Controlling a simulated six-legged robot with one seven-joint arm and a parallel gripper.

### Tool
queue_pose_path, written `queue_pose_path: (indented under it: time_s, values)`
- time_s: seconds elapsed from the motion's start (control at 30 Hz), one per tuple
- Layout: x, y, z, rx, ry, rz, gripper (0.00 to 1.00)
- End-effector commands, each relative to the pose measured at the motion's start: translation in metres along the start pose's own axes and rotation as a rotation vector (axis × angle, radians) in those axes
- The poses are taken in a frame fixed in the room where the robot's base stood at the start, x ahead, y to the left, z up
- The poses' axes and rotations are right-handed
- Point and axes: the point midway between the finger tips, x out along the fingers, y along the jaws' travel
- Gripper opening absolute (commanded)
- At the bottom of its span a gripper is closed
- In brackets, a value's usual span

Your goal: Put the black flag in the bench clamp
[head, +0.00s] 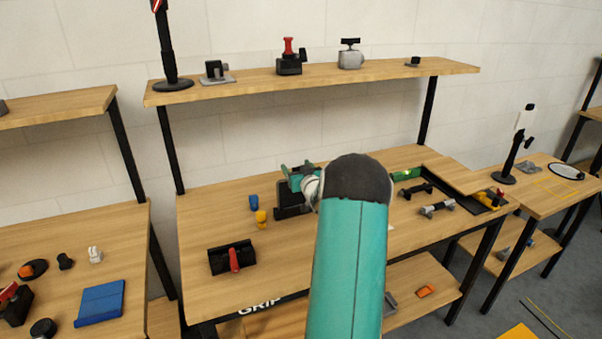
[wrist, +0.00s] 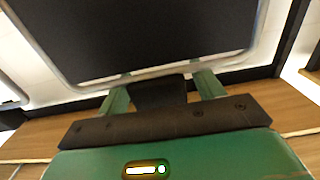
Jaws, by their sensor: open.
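My gripper (wrist: 163,82) is open, with its two green fingers apart at the near edge of the black flag (wrist: 160,35). The flag is a dark panel in a rounded grey metal frame that fills the top of the wrist view. A dark tab-like part shows between the fingers; I cannot tell whether they touch it. In the head view my gripper (head: 298,173) is over the back middle of the bench, partly behind my arm, and the flag cannot be made out clearly. A black block with a red lever (head: 232,258), which looks like the bench clamp, stands at the front left of the bench.
A small blue piece (head: 253,202) and a yellow piece (head: 261,219) stand left of my gripper. Dumbbell-like parts (head: 437,209) lie on the right. A raised shelf (head: 380,74) with several fittings runs behind. Bare wood (head: 205,225) surrounds the black block.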

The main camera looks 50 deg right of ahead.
Motion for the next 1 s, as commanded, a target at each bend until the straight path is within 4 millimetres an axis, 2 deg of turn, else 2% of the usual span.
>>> queue_pose_path:
  time_s: [0.07,0.17,0.5,0.7,0.83,1.0]
  values:
    - [-0.003,0.001,0.0,0.0,0.0,0.001,0.67]
    - [-0.017,0.001,-0.001,0.0,-0.001,0.001,0.67]
    - [-0.091,0.001,0.001,-0.001,-0.001,0.001,0.67]
    - [-0.126,0.001,0.001,0.0,0.0,0.001,0.67]
    - [-0.136,0.001,0.001,0.0,0.0,0.0,0.67]
    - [-0.139,0.001,0.002,0.0,0.0,0.0,0.67]
